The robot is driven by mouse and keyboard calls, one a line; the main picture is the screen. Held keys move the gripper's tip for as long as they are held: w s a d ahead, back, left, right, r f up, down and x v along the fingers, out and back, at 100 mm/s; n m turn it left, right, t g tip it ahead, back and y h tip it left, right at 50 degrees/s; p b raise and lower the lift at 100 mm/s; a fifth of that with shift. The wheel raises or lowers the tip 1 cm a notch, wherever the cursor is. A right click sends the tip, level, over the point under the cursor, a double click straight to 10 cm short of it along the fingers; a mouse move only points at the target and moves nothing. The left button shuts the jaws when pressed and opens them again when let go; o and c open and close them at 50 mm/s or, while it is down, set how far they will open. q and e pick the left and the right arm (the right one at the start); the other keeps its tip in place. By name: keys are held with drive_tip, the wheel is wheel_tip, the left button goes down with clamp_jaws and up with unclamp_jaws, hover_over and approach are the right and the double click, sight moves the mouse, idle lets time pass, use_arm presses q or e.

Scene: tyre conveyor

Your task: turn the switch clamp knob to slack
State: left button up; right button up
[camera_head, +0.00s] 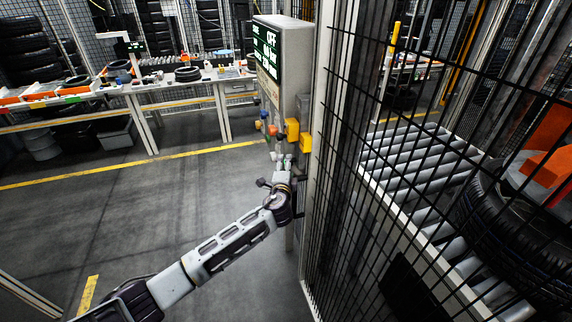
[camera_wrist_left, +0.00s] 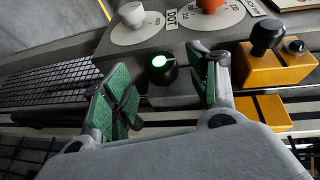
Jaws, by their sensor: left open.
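My left gripper (camera_head: 283,165) reaches up to the control cabinet (camera_head: 296,60) at the fence post. In the left wrist view its green-padded fingers (camera_wrist_left: 160,84) are open and empty. A black knob (camera_wrist_left: 161,68) with a lit green face shows between and just beyond the fingertips; I cannot tell whether they touch it. A white knob (camera_wrist_left: 131,14) and an orange knob (camera_wrist_left: 209,4) sit on round dials on the grey panel (camera_wrist_left: 178,35). A black knob (camera_wrist_left: 267,34) stands on a yellow box (camera_wrist_left: 277,70) at the right. No label reading clamp is legible.
Black mesh fencing (camera_head: 345,150) stands right of my arm, with a roller conveyor (camera_head: 415,165) and a tyre (camera_head: 515,240) behind it. A workbench (camera_head: 170,85) stands at the back left. The floor (camera_head: 130,215) left of my arm is clear.

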use_arm(q)
drive_tip(key=shift+w+f, duration=0.2)
drive_tip(key=shift+w, duration=1.15)
drive_tip(key=c, duration=1)
